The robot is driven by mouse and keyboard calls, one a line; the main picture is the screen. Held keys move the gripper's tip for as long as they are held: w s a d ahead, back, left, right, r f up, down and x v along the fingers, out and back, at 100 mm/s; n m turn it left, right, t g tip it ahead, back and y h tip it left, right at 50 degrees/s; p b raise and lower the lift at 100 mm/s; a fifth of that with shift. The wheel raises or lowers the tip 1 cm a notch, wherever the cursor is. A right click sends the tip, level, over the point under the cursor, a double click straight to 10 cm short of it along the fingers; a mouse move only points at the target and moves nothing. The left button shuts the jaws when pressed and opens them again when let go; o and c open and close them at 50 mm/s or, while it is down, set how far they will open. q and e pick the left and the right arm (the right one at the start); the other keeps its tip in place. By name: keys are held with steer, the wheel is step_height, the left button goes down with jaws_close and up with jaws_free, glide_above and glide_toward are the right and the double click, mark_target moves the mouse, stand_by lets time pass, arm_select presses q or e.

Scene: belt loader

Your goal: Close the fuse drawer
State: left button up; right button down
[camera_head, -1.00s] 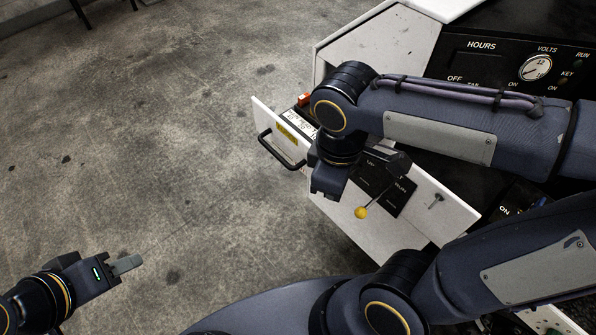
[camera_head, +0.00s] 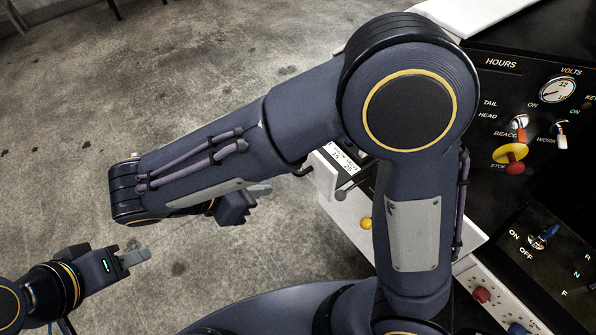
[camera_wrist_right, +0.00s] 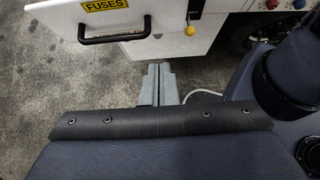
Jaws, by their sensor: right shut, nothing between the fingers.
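The fuse drawer (camera_wrist_right: 118,22) shows in the right wrist view, with a white front, a yellow FUSES label (camera_wrist_right: 104,5) and a black bar handle (camera_wrist_right: 115,38). It appears to stand out from the white panel beside it. In the head view my right arm hides most of the drawer. My right gripper (camera_wrist_right: 158,84) is shut and empty, below and a little right of the handle in the wrist view, apart from it. It also shows in the head view (camera_head: 262,189), pointing right. My left gripper (camera_head: 135,258) is at the lower left, away from the drawer; its jaw gap is not clear.
The control panel (camera_head: 500,90) with switches, a gauge and a red-yellow stop knob (camera_head: 510,154) is at the right. Concrete floor (camera_head: 120,100) is open at the left.

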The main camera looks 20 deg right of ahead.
steer(key=p, duration=0.2)
glide_toward(317, 178)
steer(key=shift+x, duration=2.9)
steer(key=shift+d, duration=0.15)
steer(key=w+d, duration=0.2)
steer(key=d, duration=0.5)
steer(key=w+d, duration=0.3)
steer(key=d, duration=0.4)
steer(key=w+d, duration=0.2)
steer(key=d, duration=0.4)
steer(key=shift+w+d, duration=0.25)
steer(key=shift+d, duration=0.3)
steer(key=shift+w+d+r, duration=0.1)
steer(key=shift+d+r, duration=0.1)
